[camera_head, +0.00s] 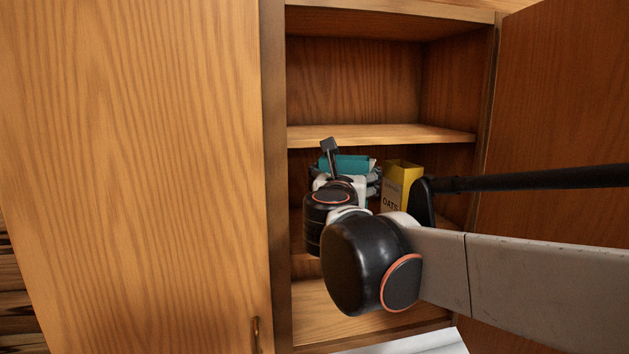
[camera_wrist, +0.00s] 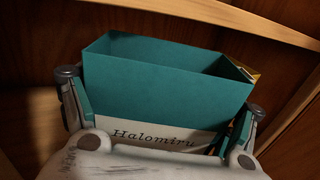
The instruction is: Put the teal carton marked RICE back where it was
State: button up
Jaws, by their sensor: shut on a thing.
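A teal carton (camera_head: 347,163) is inside the open cabinet, on the shelf level below the upper shelf board. In the wrist view the carton (camera_wrist: 165,92) shows an open top and a white band with the word "Halomiru"; the word RICE is not visible. My gripper (camera_wrist: 160,118) is shut on the carton, one finger at each side. In the head view my gripper (camera_head: 345,178) and wrist hide most of the carton. Whether its base touches the shelf is hidden.
A yellow carton marked OATS (camera_head: 402,175) stands just right of the teal one. The upper shelf (camera_head: 380,135) is close above. The open door (camera_head: 560,110) is at the right, a closed panel (camera_head: 130,150) at the left. The upper compartment looks empty.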

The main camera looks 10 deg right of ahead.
jog(key=w+f+p, duration=0.2)
jog(key=w+f, duration=0.1)
jog(key=w, duration=0.4)
jog(key=shift+w+f, duration=0.25)
jog(key=shift+f, duration=0.2)
jog(key=o, duration=1.2)
jog(key=shift+c, duration=0.2)
jog(key=shift+o, duration=0.2)
jog(key=shift+r, duration=0.1)
